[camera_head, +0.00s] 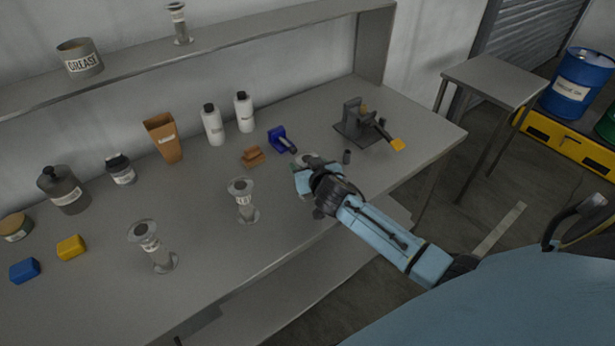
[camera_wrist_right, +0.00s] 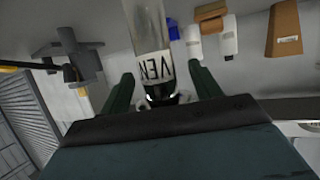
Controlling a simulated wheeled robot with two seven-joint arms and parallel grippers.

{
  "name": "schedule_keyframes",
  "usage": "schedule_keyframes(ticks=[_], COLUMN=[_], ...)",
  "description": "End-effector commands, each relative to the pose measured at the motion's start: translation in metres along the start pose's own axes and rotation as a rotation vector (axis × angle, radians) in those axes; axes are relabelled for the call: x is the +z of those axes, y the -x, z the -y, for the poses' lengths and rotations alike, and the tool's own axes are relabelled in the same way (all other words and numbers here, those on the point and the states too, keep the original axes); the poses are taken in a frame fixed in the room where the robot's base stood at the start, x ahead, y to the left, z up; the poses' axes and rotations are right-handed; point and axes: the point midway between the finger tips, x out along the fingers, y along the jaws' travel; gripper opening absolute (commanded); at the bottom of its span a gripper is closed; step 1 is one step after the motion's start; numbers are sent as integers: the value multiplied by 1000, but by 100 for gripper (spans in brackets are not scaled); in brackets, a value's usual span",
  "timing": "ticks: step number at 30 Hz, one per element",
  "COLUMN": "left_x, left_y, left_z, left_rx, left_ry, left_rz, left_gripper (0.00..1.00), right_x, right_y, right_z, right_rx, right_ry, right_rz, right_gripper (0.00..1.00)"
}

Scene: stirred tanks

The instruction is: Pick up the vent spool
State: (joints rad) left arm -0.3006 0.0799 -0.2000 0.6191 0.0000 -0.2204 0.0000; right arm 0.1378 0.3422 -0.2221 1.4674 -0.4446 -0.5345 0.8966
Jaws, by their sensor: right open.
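The vent spool (camera_wrist_right: 147,35) is a grey flanged spool with a white label whose letters "VEN" show upside down in the right wrist view. It stands between the two dark green fingers of my right gripper (camera_wrist_right: 161,75), with visible gaps on either side. In the head view my right gripper (camera_head: 308,183) is over the bench and hides most of the spool; only a grey top (camera_head: 308,158) shows behind it. My right gripper is open. My left gripper is not in view.
Similar spools stand on the bench (camera_head: 340,240), one left of my gripper (camera_head: 243,202) and one nearer the front (camera_head: 152,247).

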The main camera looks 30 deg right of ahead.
Motion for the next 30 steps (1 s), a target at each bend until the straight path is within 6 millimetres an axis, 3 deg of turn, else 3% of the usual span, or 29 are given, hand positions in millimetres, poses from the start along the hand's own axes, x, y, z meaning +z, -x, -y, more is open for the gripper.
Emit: schedule_keyframes(ticks=[9, 22, 30], left_x=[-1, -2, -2], left_y=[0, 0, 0], left_z=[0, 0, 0], left_rx=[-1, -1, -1], left_ry=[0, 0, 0], left_rz=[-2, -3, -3], left_gripper=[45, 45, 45], right_x=[0, 0, -4], right_y=[-4, -3, -2], right_z=[0, 0, 0], right_rx=[-1, -1, -1], right_ry=[0, 0, 0], right_rz=[0, -1, -4], right_gripper=[62, 6, 5])
